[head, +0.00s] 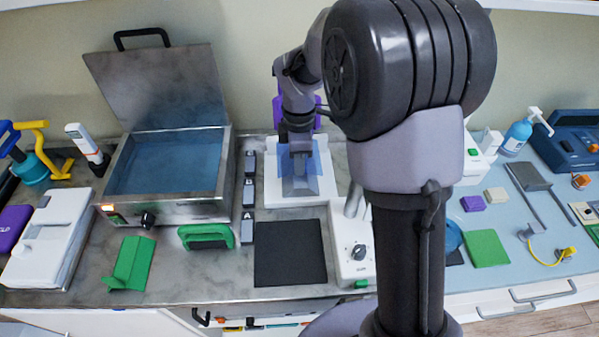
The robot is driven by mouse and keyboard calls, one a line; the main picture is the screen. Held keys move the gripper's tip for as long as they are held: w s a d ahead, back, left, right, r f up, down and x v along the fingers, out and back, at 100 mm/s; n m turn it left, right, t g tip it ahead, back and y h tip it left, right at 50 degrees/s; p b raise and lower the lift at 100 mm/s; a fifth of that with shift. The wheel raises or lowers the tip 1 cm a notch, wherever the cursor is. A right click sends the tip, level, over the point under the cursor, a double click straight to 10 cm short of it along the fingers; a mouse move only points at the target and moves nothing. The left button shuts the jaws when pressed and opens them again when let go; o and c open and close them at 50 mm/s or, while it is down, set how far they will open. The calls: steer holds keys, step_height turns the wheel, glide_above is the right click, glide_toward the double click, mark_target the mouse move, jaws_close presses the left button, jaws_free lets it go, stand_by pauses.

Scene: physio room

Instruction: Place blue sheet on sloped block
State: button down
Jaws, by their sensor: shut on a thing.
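My gripper (299,168) points down over a white tray (282,200) at the back middle of the counter. It is shut on the translucent blue sheet (320,165), which shows on both sides of the fingers. A grey, slanted face shows below the fingertips in the tray; I cannot tell whether it is a block or part of the gripper. I cannot tell whether the sheet touches anything beneath it. A green wedge-like block (130,263) with slanted faces lies at the front left of the counter.
An open metal water bath (183,208) with its lid up stands left of the tray. Small grey blocks (249,191) line up between them. A black mat (290,253), a green-handled tool (206,237) and a white device with a knob (353,250) are in front. My arm hides the right middle.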

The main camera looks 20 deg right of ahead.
step_height(320, 180, down, 4)
steer(key=shift+w+d+r+b, duration=0.1)
steer(key=shift+w+r+b, duration=0.1)
steer(key=shift+b, duration=0.8)
steer(key=shift+s, duration=0.1)
steer(key=shift+f, duration=0.25)
steer(key=c, duration=1.6)
jaws_free()
steer(key=shift+o, duration=0.2)
steer(key=shift+r, duration=0.1)
step_height(320, 180, up, 8)
steer(key=p, duration=0.3)
steer(key=shift+p, duration=0.35)
